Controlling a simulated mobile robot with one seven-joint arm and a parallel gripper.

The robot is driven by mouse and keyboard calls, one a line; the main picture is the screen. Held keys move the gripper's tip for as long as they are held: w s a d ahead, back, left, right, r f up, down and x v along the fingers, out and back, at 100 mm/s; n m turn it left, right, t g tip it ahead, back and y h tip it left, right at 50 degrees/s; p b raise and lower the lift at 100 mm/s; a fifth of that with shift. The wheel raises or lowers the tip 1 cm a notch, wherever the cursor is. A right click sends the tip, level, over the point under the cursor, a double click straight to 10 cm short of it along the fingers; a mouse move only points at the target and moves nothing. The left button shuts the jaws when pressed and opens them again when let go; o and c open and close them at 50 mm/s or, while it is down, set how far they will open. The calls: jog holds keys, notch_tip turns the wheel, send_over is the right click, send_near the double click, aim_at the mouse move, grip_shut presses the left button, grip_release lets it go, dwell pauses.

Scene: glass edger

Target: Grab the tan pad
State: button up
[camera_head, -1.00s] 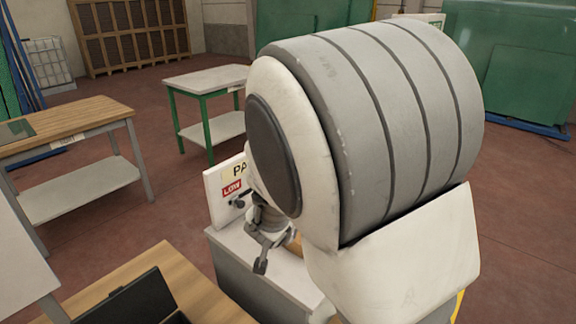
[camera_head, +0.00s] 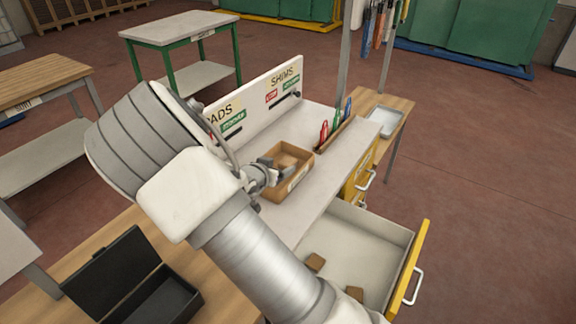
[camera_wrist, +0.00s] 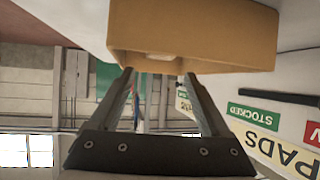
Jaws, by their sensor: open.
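A wooden box (camera_head: 272,190) stands on the light bench top, and something tan shows inside it, partly hidden; I cannot tell whether it is the tan pad. Two small brown-tan pieces, one on the left (camera_head: 315,262) and one on the right (camera_head: 343,283), lie in the open drawer. My gripper (camera_head: 280,166) is at the left side of the box, its tips close to the box's rim. In the wrist view my gripper (camera_wrist: 159,73) has its fingers apart, with nothing held between them, and the box (camera_wrist: 195,35) lies just beyond the tips.
The yellow-fronted drawer (camera_head: 412,268) is pulled out on the right. A board marked PADS and SHIMS (camera_head: 255,98) stands behind the box. Coloured tags (camera_head: 335,122) and a shallow tray (camera_head: 386,121) are to the right. An open black case (camera_head: 130,278) lies at lower left.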

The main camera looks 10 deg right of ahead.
aim_at(289, 161)
jog(key=x, duration=0.7)
jog(key=shift+w+d+f+p, duration=0.15)
jog(key=shift+w+p, duration=0.05)
jog(key=shift+p, duration=0.1)
jog(key=c, duration=1.1)
